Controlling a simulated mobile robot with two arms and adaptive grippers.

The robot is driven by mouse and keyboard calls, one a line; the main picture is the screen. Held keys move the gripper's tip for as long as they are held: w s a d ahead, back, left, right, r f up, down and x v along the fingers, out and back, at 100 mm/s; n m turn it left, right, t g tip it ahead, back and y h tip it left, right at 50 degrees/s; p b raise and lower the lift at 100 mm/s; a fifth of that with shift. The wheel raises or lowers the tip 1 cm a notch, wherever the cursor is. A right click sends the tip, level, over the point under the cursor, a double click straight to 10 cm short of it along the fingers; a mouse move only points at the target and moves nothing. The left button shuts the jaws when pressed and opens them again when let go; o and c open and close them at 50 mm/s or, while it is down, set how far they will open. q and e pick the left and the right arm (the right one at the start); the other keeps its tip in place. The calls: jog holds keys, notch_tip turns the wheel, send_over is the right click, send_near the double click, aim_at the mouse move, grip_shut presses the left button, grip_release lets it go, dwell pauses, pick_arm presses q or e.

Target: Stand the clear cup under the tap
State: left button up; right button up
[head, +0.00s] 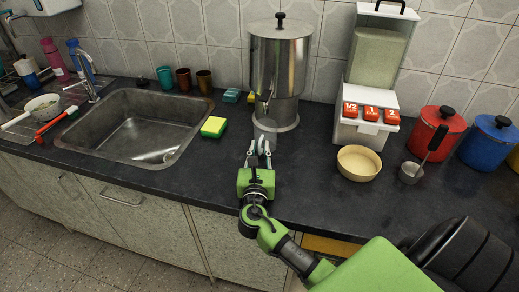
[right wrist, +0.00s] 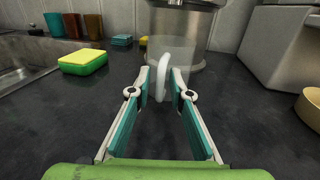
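The clear cup (head: 264,128) stands upright on the dark counter in front of the steel dispenser (head: 280,62). The dispenser's small tap (head: 267,101) shows just above the cup in the head view; I cannot tell whether the cup is exactly below it. In the right wrist view the see-through cup (right wrist: 178,52) has a pale handle (right wrist: 159,83) facing me. My right gripper (head: 260,149) is at the handle, its fingertips (right wrist: 163,74) on either side with gaps showing, so it is open. My left gripper is not in view.
A yellow-green sponge (head: 214,127) and a sink (head: 145,125) lie left. Teal and brown tumblers (head: 184,79) stand behind the sink. Right are a white grain dispenser (head: 377,75), a tan bowl (head: 359,163), a steel ladle cup (head: 411,173) and red and blue pots (head: 442,132).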

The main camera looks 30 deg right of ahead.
jog(key=shift+r, duration=0.1)
jog(key=shift+s+a, duration=0.15)
jog(key=p+v, duration=0.2)
jog(key=v, duration=0.9)
jog(key=shift+s+a+p, duration=0.25)
jog(key=shift+p, duration=0.15)
